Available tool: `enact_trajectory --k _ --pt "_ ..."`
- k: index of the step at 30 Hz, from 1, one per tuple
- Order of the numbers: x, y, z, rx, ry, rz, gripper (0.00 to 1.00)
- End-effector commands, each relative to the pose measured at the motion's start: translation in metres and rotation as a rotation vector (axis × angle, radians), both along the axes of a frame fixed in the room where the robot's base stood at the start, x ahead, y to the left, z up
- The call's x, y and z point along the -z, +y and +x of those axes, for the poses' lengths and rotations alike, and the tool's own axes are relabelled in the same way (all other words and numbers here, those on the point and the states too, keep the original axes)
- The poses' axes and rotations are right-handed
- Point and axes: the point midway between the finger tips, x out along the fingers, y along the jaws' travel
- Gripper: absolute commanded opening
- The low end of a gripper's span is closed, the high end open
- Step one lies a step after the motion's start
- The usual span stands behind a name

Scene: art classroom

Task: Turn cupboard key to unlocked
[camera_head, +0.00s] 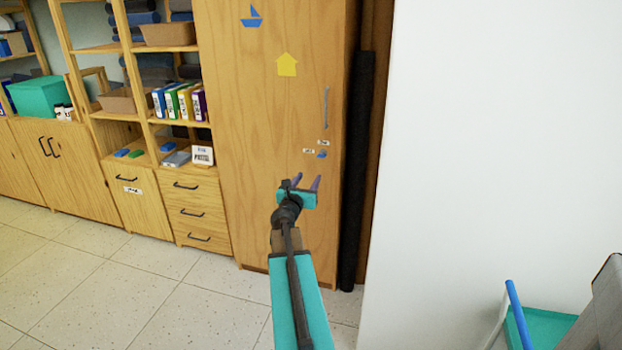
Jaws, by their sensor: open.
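The tall wooden cupboard (262,110) stands in the middle of the view with its door closed. A small blue key (322,155) sits on the right side of the door, below a long vertical handle (325,107). Small white labels lie beside and above the key; their text is too small to read. My gripper (307,183) is open and empty, in front of the door and a little below and left of the key in the picture. It appears apart from the key. The exact turn of the key is too small to tell.
A white wall (490,130) stands close on the right, with a dark roll (357,180) between it and the cupboard. Shelves and drawers (190,205) stand on the left. A teal cart (545,325) is at lower right. The tiled floor (90,275) at left is clear.

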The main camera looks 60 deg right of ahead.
Motion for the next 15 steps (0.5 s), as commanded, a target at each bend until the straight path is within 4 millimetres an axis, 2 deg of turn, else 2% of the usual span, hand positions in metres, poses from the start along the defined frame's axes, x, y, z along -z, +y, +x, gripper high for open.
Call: enact_trajectory --k 9,15 --pt "0.0 0.015 -0.005 0.0 0.0 0.0 0.45" --pt "0.0 0.017 -0.005 0.0 0.0 0.0 0.45"
